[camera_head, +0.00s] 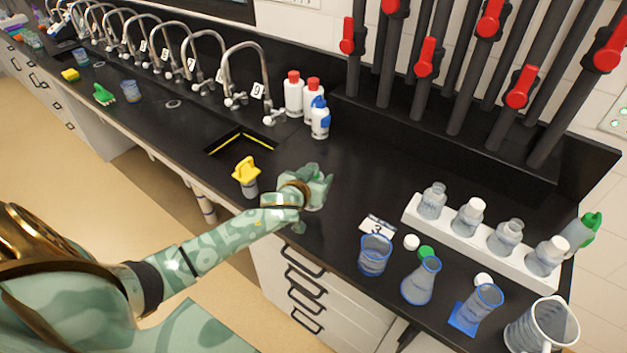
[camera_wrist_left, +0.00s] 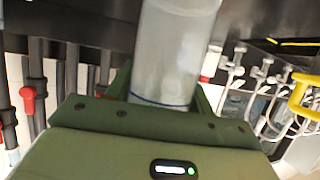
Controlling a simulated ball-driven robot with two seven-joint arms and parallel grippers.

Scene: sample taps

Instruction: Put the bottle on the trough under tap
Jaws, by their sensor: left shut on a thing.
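My left gripper (camera_head: 316,186) is over the black counter, near its front edge and right of the trough. In the left wrist view it is shut on a clear, translucent bottle (camera_wrist_left: 178,55) with a dark line around it. In the head view this bottle is hard to make out at the gripper. The trough (camera_head: 213,152) is a dark rectangular recess with yellow lines inside. The nearest tap (camera_head: 228,62), a curved metal one with a label reading 9, stands behind it. The held bottle is apart from the trough. My right gripper is not in view.
A yellow-topped item (camera_head: 246,172) stands at the trough's front side. White bottles (camera_head: 293,95) with red caps stand behind it to the right. A white rack (camera_head: 486,243) of bottles and several blue-tinted beakers (camera_head: 375,257) are on the right. Bare counter lies right of my gripper.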

